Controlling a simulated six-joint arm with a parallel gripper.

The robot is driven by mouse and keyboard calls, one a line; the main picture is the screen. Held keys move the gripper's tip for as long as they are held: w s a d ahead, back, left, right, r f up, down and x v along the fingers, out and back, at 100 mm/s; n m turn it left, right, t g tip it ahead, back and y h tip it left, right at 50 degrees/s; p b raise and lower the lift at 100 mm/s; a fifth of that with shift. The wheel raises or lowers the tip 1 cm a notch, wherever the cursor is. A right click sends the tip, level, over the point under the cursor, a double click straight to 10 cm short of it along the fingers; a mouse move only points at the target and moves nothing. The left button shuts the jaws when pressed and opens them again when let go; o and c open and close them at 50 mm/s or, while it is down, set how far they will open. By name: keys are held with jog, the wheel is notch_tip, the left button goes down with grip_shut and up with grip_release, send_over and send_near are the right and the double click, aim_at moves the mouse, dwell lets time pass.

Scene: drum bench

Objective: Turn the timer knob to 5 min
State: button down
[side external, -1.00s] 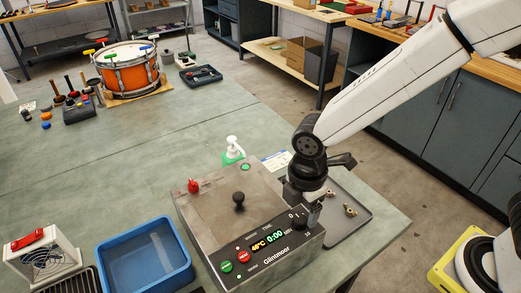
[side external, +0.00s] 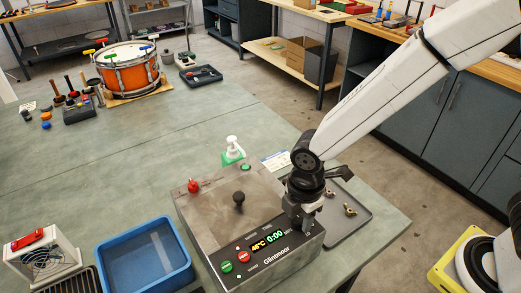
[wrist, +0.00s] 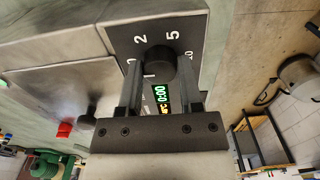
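The timer knob (wrist: 161,64) is a dark round knob on the black control panel (wrist: 203,38) of a grey metal machine (side external: 220,203). In the wrist view a dial scale surrounds it, with 2 and 5 readable; its pointer direction is unclear. The green display (side external: 275,235) reads 0:00. In the side view my gripper (side external: 303,222) is over the panel's right end and hides the knob.
A black lever knob (side external: 239,198) and a red knob (side external: 193,185) stand on the machine's top. Green and red buttons (side external: 235,262) are left of the display. A grey tray (side external: 352,223) with small metal parts lies right of the machine, and a blue bin (side external: 145,262) left.

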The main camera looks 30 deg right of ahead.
jog(key=shift+m, duration=0.3)
jog(key=m, duration=1.6)
jog(key=shift+m, duration=0.4)
jog(key=m, duration=0.6)
dwell(0.4)
jog(key=shift+c, duration=1.3)
grip_release()
